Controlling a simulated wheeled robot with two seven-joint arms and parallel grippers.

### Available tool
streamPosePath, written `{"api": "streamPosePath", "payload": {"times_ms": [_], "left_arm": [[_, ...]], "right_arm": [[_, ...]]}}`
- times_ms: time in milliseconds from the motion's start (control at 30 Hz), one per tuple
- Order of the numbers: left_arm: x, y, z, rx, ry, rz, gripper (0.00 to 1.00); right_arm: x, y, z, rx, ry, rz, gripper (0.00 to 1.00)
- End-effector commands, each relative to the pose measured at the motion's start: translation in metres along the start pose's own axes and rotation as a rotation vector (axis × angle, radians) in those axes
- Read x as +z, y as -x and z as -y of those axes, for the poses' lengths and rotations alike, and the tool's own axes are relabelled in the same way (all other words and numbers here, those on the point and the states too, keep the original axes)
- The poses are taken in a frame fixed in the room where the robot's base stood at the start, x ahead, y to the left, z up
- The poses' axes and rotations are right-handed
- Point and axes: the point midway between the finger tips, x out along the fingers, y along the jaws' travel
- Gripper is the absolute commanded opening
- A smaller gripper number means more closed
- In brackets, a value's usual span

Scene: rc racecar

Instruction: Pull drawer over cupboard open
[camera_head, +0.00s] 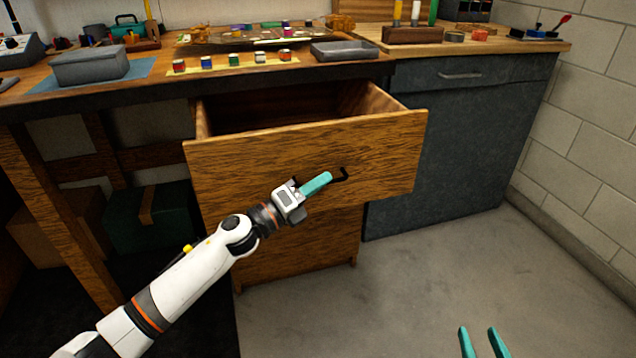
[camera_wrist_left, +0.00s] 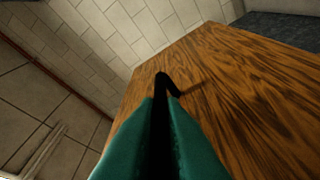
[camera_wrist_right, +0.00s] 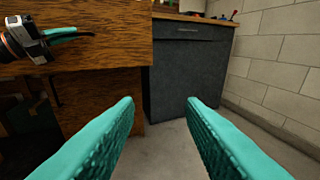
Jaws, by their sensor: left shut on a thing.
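A wooden drawer (camera_head: 300,155) under the workbench stands pulled out, with its empty-looking inside showing from above. It has a black bar handle (camera_head: 342,174), which also shows in the left wrist view (camera_wrist_left: 163,82). My left gripper (camera_head: 328,177) is shut on this handle at the drawer's front. To the right is a dark grey cupboard (camera_head: 440,150). The drawer at its top (camera_head: 500,70), with a silver handle (camera_head: 460,76), is closed. My right gripper (camera_head: 484,340) is open and empty, low in front of the cupboard; its fingers are apart in the right wrist view (camera_wrist_right: 160,110).
The workbench top carries a grey box (camera_head: 90,66), small paint jars (camera_head: 233,60) and a grey tray (camera_head: 345,50). A green box (camera_head: 150,215) sits under the bench at left. A block wall (camera_head: 590,110) bounds the right. The floor (camera_head: 420,280) before the cupboard is clear.

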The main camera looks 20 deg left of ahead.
Motion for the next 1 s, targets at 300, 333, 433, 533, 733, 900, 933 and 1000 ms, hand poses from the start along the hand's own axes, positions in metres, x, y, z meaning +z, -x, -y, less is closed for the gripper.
{"api": "streamPosePath", "payload": {"times_ms": [300, 333, 433, 533, 733, 900, 933, 1000], "left_arm": [[0.000, 0.000, 0.001, -0.001, 0.001, 0.000, 0.31], [0.000, 0.000, 0.001, -0.001, 0.001, 0.000, 0.31], [0.000, 0.001, 0.001, -0.001, 0.001, 0.000, 0.31], [0.000, 0.006, 0.001, -0.001, 0.002, 0.000, 0.31], [0.001, 0.040, 0.002, -0.005, 0.002, 0.001, 0.31], [0.001, 0.077, 0.002, -0.005, 0.002, 0.001, 0.31], [0.001, 0.082, 0.002, -0.005, 0.003, 0.001, 0.31], [0.001, 0.094, 0.002, -0.005, 0.003, 0.001, 0.31]], "right_arm": [[0.000, 0.000, 0.000, -0.001, 0.000, 0.001, 0.36], [0.000, 0.000, 0.000, -0.001, 0.000, 0.001, 0.36], [0.000, 0.000, 0.000, -0.001, 0.000, 0.001, 0.36], [0.000, 0.000, 0.000, -0.001, 0.000, 0.000, 0.36], [-0.004, 0.001, 0.000, -0.001, 0.000, -0.033, 0.36], [-0.009, 0.002, 0.001, -0.003, 0.000, -0.059, 0.36], [-0.009, 0.002, 0.001, -0.003, 0.000, -0.062, 0.36], [-0.010, 0.002, 0.001, -0.003, 0.000, -0.066, 0.36]]}}
